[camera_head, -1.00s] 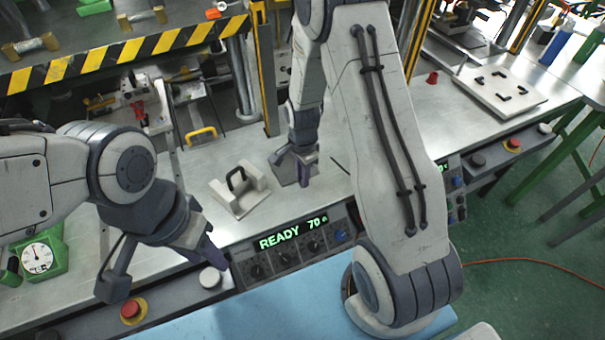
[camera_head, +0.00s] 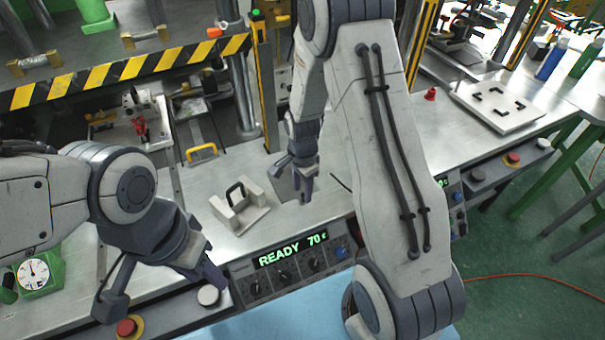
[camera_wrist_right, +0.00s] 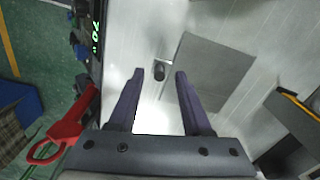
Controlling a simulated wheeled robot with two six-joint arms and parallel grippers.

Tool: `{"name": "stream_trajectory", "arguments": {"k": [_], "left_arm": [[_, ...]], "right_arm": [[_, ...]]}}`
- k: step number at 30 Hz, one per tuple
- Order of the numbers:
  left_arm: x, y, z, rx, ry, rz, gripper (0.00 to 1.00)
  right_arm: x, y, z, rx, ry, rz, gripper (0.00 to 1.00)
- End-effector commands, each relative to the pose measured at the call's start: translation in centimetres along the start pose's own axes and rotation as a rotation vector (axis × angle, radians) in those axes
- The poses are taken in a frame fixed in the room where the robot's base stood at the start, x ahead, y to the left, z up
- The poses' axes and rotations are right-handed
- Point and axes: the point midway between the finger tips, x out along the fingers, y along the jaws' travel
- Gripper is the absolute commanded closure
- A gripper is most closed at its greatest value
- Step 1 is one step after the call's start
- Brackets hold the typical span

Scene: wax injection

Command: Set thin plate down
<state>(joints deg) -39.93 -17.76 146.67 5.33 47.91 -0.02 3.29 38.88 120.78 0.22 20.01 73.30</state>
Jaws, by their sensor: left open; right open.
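The thin plate (camera_head: 284,184) is a flat grey square lying on the metal bench, partly hidden behind my right gripper. In the right wrist view the plate (camera_wrist_right: 215,72) lies flat just beyond and right of the fingertips. My right gripper (camera_head: 306,192) points down beside the plate; its two fingers (camera_wrist_right: 160,75) are apart with nothing between them. A small dark knob (camera_wrist_right: 159,71) shows between the fingertips at the plate's edge. My left gripper (camera_head: 212,272) is open and empty over the bench's front edge, away from the plate.
A pale block fixture with a black handle (camera_head: 240,206) stands left of the plate. A control panel reading READY (camera_head: 290,262) runs along the front. A white board (camera_head: 498,104) lies at the right. A striped press (camera_head: 130,68) stands behind at left.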

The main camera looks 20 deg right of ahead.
Motion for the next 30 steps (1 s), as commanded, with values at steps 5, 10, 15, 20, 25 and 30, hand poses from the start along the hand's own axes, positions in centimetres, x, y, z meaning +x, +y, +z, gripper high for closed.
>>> {"name": "stream_trajectory", "arguments": {"k": [5,10,15,20,25,30], "left_arm": [[0.7,-0.1,0.1,0.0,0.0,0.0,0.55],[1.1,-0.1,0.1,0.0,0.0,0.0,0.55],[1.3,-0.1,0.1,0.0,0.0,0.0,0.55],[1.3,-0.1,0.1,0.0,0.0,0.0,0.55],[1.3,-0.1,0.1,0.0,0.0,0.0,0.55],[1.3,-0.1,0.1,0.0,0.0,0.0,0.55]], "right_arm": [[-3.9,-0.1,0.0,0.0,0.002,-0.007,0.51],[-7.3,-0.1,0.0,0.0,0.002,-0.005,0.51],[-9.6,-0.1,0.0,0.0,0.001,-0.003,0.51],[-11.3,0.3,1.8,-0.101,-0.001,-0.007,0.51],[-15.0,4.0,10.2,-0.657,-0.012,-0.031,0.51],[-17.7,11.3,17.5,-1.356,-0.028,-0.062,0.51]]}}
